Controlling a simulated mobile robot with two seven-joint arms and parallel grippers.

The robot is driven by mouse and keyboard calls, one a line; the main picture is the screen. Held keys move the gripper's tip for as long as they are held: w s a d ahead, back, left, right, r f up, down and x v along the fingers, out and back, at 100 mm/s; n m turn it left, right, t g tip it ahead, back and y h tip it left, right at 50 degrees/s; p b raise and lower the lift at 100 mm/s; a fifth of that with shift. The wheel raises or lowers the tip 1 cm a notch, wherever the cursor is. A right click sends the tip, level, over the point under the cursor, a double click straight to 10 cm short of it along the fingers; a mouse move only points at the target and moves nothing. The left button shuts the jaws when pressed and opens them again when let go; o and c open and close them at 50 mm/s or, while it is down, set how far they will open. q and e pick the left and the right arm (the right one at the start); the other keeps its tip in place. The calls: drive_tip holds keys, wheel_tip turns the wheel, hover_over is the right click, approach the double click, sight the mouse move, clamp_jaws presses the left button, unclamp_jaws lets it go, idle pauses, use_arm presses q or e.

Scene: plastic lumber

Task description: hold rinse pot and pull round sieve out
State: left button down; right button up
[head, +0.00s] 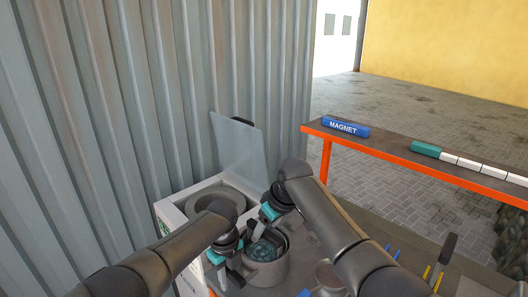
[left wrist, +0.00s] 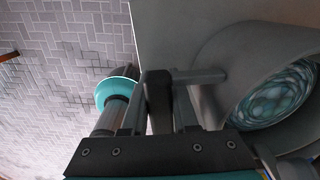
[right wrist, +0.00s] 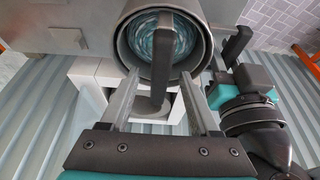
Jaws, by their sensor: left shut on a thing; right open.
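The grey rinse pot (head: 268,273) stands on the work surface, with teal contents inside. My left gripper (head: 232,264) is shut on the pot's side handle, which shows between its fingers in the left wrist view (left wrist: 182,77). The round sieve (right wrist: 182,33) sits inside the pot (right wrist: 128,50), its round mouth facing the camera in the right wrist view. The sieve's dark handle (right wrist: 161,60) stands between the fingers of my right gripper (right wrist: 158,92). My right gripper is open around that handle, and I cannot tell whether a finger touches it.
A white machine (head: 172,214) with a round opening and raised lid (head: 238,146) stands behind the pot, against the corrugated wall (head: 150,110). An orange-edged shelf (head: 420,165) at right carries a blue MAGNET bar (head: 345,127). Tools with yellow and blue handles stand at right.

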drive_tip(key=shift+x, duration=2.35)
clamp_jaws()
drive_tip(key=shift+w+a, duration=0.1)
